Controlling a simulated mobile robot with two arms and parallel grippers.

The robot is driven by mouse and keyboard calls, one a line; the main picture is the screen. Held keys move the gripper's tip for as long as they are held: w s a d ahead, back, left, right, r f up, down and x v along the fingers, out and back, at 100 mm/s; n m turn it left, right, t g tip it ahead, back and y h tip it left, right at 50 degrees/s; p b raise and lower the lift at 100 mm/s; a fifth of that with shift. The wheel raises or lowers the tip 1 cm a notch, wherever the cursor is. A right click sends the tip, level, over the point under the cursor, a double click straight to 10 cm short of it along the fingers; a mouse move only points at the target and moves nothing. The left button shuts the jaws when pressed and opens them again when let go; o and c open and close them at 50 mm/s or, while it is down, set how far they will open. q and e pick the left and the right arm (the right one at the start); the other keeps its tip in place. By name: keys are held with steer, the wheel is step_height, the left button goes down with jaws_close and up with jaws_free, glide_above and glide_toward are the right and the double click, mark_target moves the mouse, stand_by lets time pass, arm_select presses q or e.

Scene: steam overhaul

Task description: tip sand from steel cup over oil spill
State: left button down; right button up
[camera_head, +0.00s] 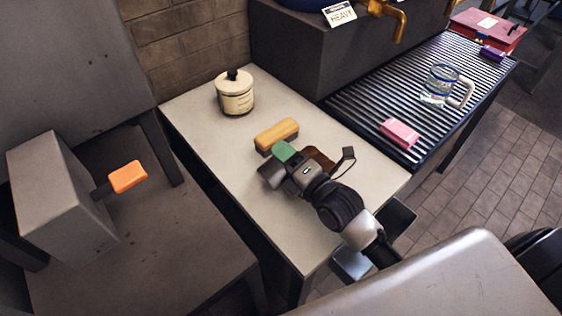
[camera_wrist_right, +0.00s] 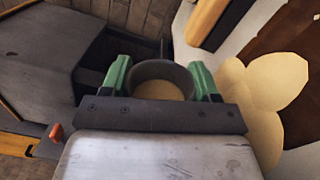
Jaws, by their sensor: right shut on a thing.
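My right gripper (camera_head: 277,164), with green fingers, is shut on the steel cup (camera_head: 271,176) above the pale table. In the right wrist view the cup (camera_wrist_right: 161,70) sits between the two green fingers, its open mouth showing tan sand (camera_wrist_right: 159,90) inside. The oil spill (camera_head: 319,157) is a dark brown patch on the table, partly hidden by my right gripper. It also shows in the right wrist view (camera_wrist_right: 298,32). Tan, rounded patches that look like sand (camera_wrist_right: 268,82) lie against and partly over the spill, beside the cup. My left gripper is not in view.
A yellow-brown brush or block (camera_head: 276,134) lies just behind the gripper. A cream lidded jar (camera_head: 235,96) stands at the table's back. A ribbed black rack (camera_head: 365,95) at right holds a pink block (camera_head: 399,132) and a glass mug (camera_head: 440,88).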

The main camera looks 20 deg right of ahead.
steer(key=shift+w+d+r+m+b, duration=0.1)
steer(key=shift+w+d+m+b, duration=0.2)
steer(key=shift+d, duration=0.2)
steer(key=shift+w+d+r+m+b, duration=0.1)
steer(key=shift+d+m+b, duration=0.1)
steer(key=shift+d+m, duration=0.25)
steer(key=shift+w+d, duration=0.1)
steer(key=shift+d, duration=0.3)
arm_select(q)
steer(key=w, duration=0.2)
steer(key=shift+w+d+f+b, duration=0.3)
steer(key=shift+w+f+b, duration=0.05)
steer(key=shift+b, duration=0.05)
arm_select(e)
steer(key=shift+w+d+m, duration=0.1)
steer(key=shift+d+m, duration=0.2)
steer(key=shift+m, duration=0.05)
steer(key=shift+d, duration=0.1)
